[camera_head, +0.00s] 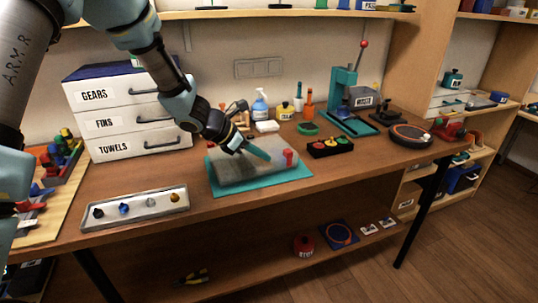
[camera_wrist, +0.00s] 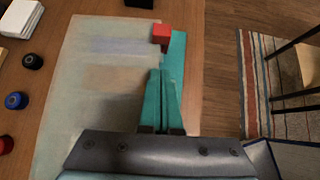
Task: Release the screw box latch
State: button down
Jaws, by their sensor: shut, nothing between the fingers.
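The screw box (camera_head: 232,173) is a pale, cloudy box lying on a teal mat (camera_head: 217,191) on the workbench. Its red latch (camera_head: 288,155) stands at the box's right end. In the wrist view the box (camera_wrist: 85,85) fills the left middle and the red latch (camera_wrist: 161,33) sits at its right edge. My gripper (camera_head: 266,156) is over the box, left of the latch. In the wrist view the teal fingers of my gripper (camera_wrist: 161,72) are together and empty, pointing toward the latch, with a small gap before it. Whether the fingertips touch the box is unclear.
A tray (camera_head: 135,213) with several small knobs lies at the front left. White drawers (camera_head: 125,108) stand behind it. A black block with colored buttons (camera_head: 330,147) is right of the box, and a teal press (camera_head: 343,100) stands behind. The bench's front right is clear.

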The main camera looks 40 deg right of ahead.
jog(key=b+v, duration=0.1)
jog(key=v, duration=0.8)
jog(key=shift+a+r, duration=0.1)
jog(key=shift+r, duration=0.25)
jog(key=a+f+m+t+y, duration=0.1)
jog(key=a+m+y, duration=0.3)
jog(key=a, duration=1.7)
jog(key=a+f+m+t+y, duration=0.1)
jog(key=a+m+t+y, duration=0.2)
jog(key=a+m, duration=0.8)
jog(key=a+y, duration=0.2)
jog(key=a, duration=0.9)
jog(key=shift+f+m+t, duration=0.2)
jog(key=shift+m+t, duration=0.1)
jog(key=shift+w, duration=0.15)
